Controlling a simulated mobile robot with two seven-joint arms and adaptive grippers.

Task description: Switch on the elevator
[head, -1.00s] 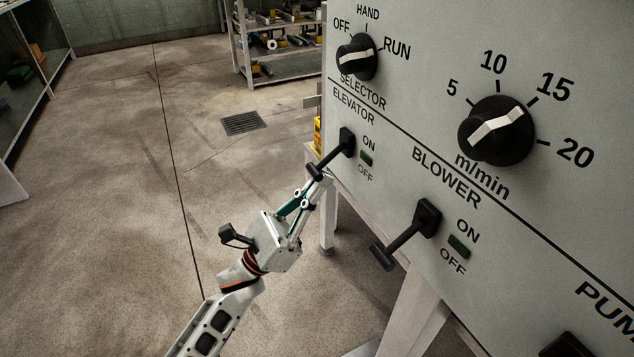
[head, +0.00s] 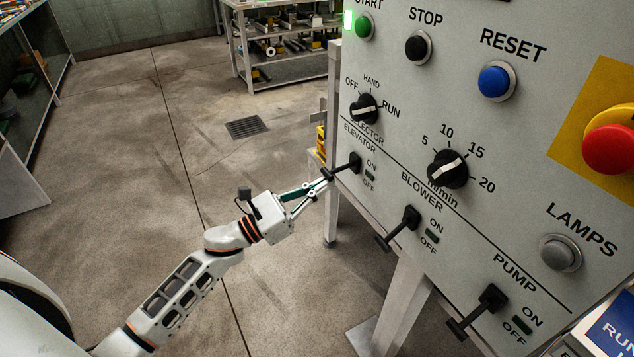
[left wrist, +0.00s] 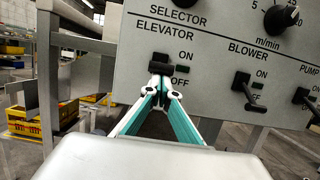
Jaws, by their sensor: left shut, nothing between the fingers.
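The black elevator lever (head: 345,167) sticks out from the grey panel under the ELEVATOR label. It points outward, less steeply down than the blower lever (head: 398,230). Its indicator (head: 369,175) between ON and OFF looks dark green and unlit. My left gripper (head: 326,180) is shut and empty, its fingertips at the underside of the lever's outer end. In the left wrist view, the elevator lever (left wrist: 160,68) shows just above the fingertips (left wrist: 160,88). They look to be touching it, though the exact contact is hard to see. My right gripper is not in view.
The pump lever (head: 478,312) sits lower right. Above are the selector knob (head: 364,109), the speed knob (head: 447,169) and a red emergency button (head: 609,149). A panel leg (head: 332,215) stands close to my left gripper.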

